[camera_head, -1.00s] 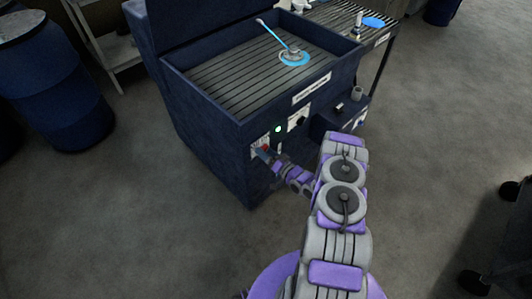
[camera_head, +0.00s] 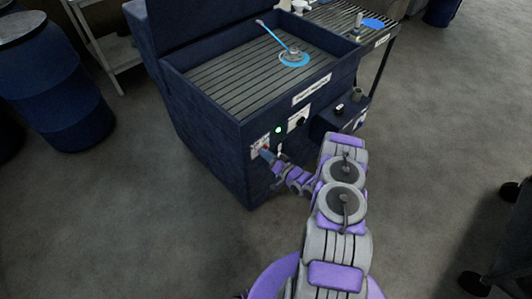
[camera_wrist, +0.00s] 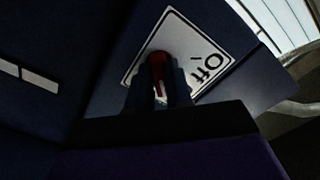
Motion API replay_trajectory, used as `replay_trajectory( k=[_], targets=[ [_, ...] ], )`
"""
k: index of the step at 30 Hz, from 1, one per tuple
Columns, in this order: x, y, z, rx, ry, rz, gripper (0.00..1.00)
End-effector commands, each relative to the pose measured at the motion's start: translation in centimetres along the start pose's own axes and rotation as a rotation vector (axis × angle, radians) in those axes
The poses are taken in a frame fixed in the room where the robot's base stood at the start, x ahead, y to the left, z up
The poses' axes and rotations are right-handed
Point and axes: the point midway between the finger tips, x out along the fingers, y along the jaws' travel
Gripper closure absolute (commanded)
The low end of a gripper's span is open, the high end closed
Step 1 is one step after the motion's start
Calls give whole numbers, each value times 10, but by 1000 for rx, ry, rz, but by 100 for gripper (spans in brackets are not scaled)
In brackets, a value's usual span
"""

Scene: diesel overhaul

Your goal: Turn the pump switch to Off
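The pump switch (camera_wrist: 158,66) is a red handle on a white label plate (camera_wrist: 205,50) in the wrist view. "Off" is printed on the plate, turned nearly upside down in this picture. My gripper (camera_wrist: 161,88) has one dark finger on each side of the red handle, close against it, and appears shut on it. The fingers hide part of the handle and plate. In the head view, my gripper (camera_head: 267,154) is at the front panel of the dark blue parts washer (camera_head: 215,135), over the switch. A green light (camera_head: 279,130) glows right of the plate.
Another dial (camera_head: 299,122) sits on the panel to the right. A blue brush on a hose (camera_head: 295,57) lies on the washer's grate. A side table (camera_head: 381,40) stands behind right, blue barrels (camera_head: 60,95) at left. The floor is clear around my arm.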

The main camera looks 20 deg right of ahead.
Motion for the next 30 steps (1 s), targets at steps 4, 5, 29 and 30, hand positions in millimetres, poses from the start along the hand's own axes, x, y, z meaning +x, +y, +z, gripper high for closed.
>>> replay_trajectory(
  k=[4,5,29,30],
  targets=[
    [0,2,0,0,0,4,92],
    [0,2,0,0,0,4,92],
    [-1,-1,1,-782,-4,6,92],
    [-1,0,2,-838,-4,7,92]
  ],
)
